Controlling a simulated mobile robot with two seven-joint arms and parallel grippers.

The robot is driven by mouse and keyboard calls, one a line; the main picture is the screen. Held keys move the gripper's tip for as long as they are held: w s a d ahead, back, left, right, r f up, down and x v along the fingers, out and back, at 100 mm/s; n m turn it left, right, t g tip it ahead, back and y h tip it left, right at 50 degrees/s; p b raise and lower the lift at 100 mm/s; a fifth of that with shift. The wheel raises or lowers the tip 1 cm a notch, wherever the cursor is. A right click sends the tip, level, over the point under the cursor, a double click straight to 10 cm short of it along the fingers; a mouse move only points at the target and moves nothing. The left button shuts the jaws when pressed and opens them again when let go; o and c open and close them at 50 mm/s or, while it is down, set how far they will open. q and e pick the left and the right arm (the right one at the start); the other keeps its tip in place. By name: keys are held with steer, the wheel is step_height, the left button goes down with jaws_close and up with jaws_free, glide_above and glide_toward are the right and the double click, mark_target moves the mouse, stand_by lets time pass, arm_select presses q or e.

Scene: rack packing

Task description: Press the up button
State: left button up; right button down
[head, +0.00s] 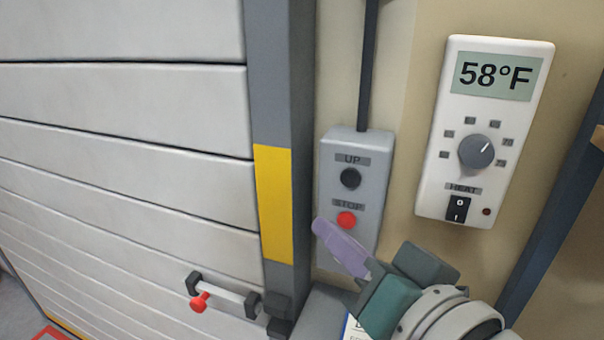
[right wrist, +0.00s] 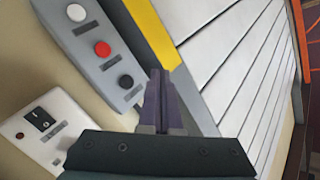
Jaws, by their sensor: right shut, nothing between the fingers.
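The grey control box (head: 335,150) is on the wall right of the door frame. Its black button (head: 351,179) sits under the UP label, with the red button (head: 346,220) under the STOP label below it. My right gripper (head: 320,226) is shut and empty; its purple fingertips show just below and left of the red button and cover part of the box's lower area. In the right wrist view the black button (right wrist: 126,81) is left of the shut fingers (right wrist: 155,76), and a white button (right wrist: 76,12) shows at the box's far end. I cannot tell whether the fingers touch the box. My left gripper is not in view.
A white thermostat (head: 488,130) reading 58°F is on the wall to the right. The slatted door (head: 120,105) is at the left, with a red-knobbed latch (head: 225,297) low on it. A yellow-banded post (head: 272,205) stands between door and box.

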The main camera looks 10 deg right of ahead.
mark_target(350, 178)
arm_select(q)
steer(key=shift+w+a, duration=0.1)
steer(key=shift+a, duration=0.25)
arm_select(e)
steer(key=shift+w+a, duration=0.1)
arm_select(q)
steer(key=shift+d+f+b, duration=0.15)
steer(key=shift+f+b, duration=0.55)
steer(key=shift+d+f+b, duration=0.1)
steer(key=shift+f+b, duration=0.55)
arm_select(e)
steer(key=w+d, duration=0.5)
steer(key=w, duration=0.2)
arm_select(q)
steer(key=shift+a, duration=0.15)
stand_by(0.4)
arm_select(e)
steer(key=shift+w+d, duration=0.1)
steer(key=shift+w, duration=0.1)
steer(key=shift+w+d, duration=0.15)
steer(key=shift+w, duration=0.1)
stand_by(0.3)
